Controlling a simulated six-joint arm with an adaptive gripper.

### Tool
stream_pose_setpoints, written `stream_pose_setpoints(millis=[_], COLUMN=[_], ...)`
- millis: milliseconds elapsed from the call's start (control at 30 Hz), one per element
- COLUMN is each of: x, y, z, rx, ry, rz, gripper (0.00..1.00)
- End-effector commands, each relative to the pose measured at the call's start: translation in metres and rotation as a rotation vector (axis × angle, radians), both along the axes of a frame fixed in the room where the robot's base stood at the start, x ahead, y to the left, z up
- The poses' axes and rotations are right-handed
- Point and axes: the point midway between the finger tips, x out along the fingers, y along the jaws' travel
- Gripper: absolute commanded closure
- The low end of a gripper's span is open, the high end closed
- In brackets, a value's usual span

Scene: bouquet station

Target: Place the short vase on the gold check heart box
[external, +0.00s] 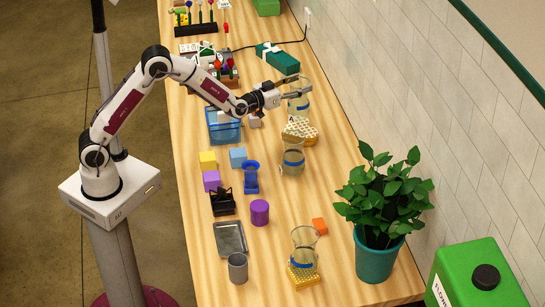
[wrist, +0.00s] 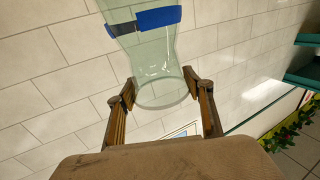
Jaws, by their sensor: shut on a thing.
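My gripper (external: 292,91) is shut on a clear glass vase with a blue band (external: 299,104). The vase also shows in the wrist view (wrist: 150,62), its round end between the fingertips (wrist: 160,92). In the external view the held vase looks upright, directly above or on a gold checked box (external: 302,135); I cannot tell whether they touch. That box looks heart-shaped, partly hidden by the vase. A similar glass vase (external: 293,158) stands on the table just in front of it. Another (external: 304,243) stands on a second gold checked box (external: 303,275) near the front.
A leafy plant in a teal pot (external: 377,255) stands at the right, near the tiled wall. A dark green gift box (external: 277,59) lies behind the held vase. A blue basket (external: 223,126), blue cup (external: 251,177) and purple cylinder (external: 260,212) are to the left.

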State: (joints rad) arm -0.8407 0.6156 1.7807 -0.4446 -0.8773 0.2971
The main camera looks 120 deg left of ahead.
Motion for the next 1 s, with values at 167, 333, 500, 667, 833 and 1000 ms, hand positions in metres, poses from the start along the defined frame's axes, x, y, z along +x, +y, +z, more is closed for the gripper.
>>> stream_pose_setpoints(millis=[167, 333, 500, 667, 833, 1000], x=[0.0, 0.0, 0.0, 0.0, 0.0, 0.0], y=[0.0, 0.0, 0.0, 0.0, 0.0, 0.0], z=[0.003, 0.0, -0.014, -0.029, -0.035, -0.035], rx=[0.005, 0.005, 0.002, 0.003, 0.006, 0.005], ry=[-0.003, -0.002, -0.001, 0.0, -0.002, -0.003], rz=[0.0, 0.0, 0.0, -0.001, 0.0, 0.0], gripper=[1.0, 1.0, 1.0, 1.0, 1.0, 1.0])
